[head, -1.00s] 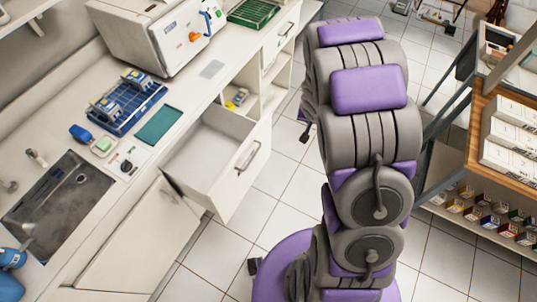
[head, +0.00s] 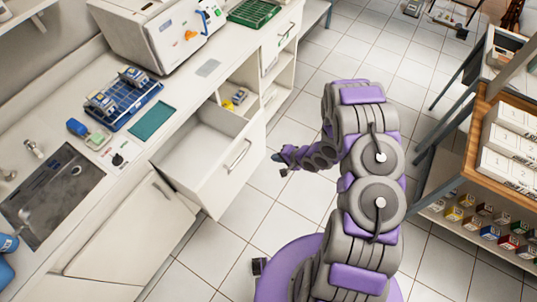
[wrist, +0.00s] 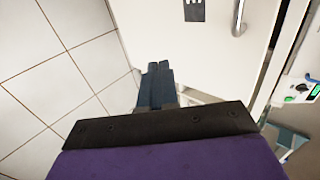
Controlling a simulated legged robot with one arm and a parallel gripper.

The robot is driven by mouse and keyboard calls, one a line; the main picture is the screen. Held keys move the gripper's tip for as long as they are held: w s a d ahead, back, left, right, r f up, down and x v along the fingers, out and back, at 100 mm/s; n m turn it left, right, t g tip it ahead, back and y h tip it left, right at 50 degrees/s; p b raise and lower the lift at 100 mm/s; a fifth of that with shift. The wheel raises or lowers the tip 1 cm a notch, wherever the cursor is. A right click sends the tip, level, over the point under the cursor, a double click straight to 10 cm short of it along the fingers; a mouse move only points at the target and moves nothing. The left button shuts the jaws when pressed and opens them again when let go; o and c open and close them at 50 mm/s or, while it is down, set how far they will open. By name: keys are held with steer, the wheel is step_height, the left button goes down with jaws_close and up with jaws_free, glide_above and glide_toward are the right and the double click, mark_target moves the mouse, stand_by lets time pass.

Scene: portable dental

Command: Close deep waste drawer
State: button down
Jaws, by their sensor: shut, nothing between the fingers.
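The deep waste drawer (head: 222,173) is pulled out of the white counter, its box open at the top and empty where I can see inside. Its white front carries a curved metal handle (head: 238,155). My gripper (head: 279,158) is to the right of the drawer front, a little apart from it in the head view. In the wrist view the gripper (wrist: 156,84) has its dark fingers together, with nothing between them. The drawer front (wrist: 190,60) fills the view beyond the fingertips, with the handle (wrist: 239,18) at upper right and a dark label beside it.
Below and left of the drawer a cabinet door (head: 130,235) stands at an angle. The counter holds a blue rack (head: 125,105), a green mat (head: 152,121) and a sink (head: 50,195). A shelf unit (head: 490,215) stands at right. Tiled floor between is clear.

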mark_target(248, 153)
steer(key=x, duration=0.4)
steer(key=a+r+b+x, duration=0.1)
steer(key=x, duration=0.3)
steer(key=b+x, duration=0.1)
steer(key=x, duration=0.3)
steer(key=shift+w+a+r, duration=0.2)
steer(key=shift+w+r, duration=0.05)
steer(key=shift+r, duration=0.1)
steer(key=shift+w+a+b, duration=0.2)
steer(key=shift+a+b, duration=0.1)
steer(key=shift+a, duration=0.35)
steer(key=shift+w+d, duration=0.1)
